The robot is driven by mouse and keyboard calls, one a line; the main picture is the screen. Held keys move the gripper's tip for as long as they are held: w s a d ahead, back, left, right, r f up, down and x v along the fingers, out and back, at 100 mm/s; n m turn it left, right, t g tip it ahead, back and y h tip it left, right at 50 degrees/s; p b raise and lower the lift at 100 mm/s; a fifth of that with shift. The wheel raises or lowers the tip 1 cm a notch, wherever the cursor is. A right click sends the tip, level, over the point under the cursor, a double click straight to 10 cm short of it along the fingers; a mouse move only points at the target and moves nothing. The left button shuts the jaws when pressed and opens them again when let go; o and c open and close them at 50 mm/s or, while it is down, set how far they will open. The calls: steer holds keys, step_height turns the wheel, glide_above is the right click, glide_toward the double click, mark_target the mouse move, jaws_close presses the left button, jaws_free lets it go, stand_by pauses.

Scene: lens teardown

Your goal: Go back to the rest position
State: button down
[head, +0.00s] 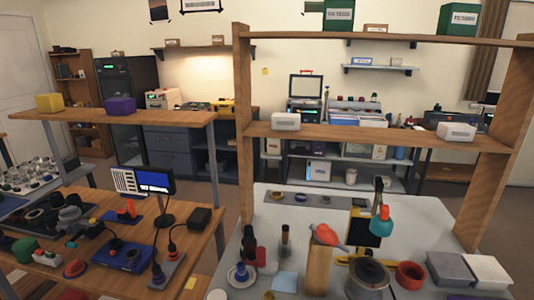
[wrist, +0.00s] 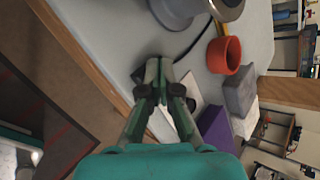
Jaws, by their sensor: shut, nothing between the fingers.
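In the wrist view my gripper (wrist: 158,68) has a teal body and dark green fingers, with the fingertips together and nothing between them. It hangs near the edge of the light grey bench, apart from the things there. A round grey metal part (wrist: 190,8) lies beyond the fingertips. A red-orange ring (wrist: 224,55) is to their right. I cannot make out my gripper in the head view.
The grey bench (head: 242,230) holds a grey box (head: 450,270), a white box (head: 487,270), the red-orange ring (head: 410,276) and several parts. Wooden shelf posts (head: 485,200) rise from it. A wooden table (head: 205,240) with tools stands left. Floor (wrist: 90,65) shows beside the bench.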

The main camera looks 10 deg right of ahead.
steer(key=s+a+f+n+t, duration=0.1)
steer(key=s+a+f+n, duration=0.3)
steer(key=s+a+n, duration=0.4)
steer(key=s+a+f+n+t, duration=0.1)
steer(key=s+a+f+n, duration=0.4)
steer(key=s, duration=0.5)
steer(key=s+a+r+n+t, duration=0.1)
steer(key=s+a+r+n, duration=0.1)
steer(key=s, duration=0.4)
steer(key=s+a+r+n+t, duration=0.1)
steer(key=s+a+r+n, duration=0.1)
steer(key=s+r+n, duration=0.3)
steer(key=s+a+r+n+t+y, duration=0.1)
steer(key=s+r+n, duration=0.3)
steer(key=s, duration=0.4)
steer(key=shift+s+a+n, duration=0.15)
steer(key=shift+a+n, duration=0.65)
steer(key=shift+a, duration=0.05)
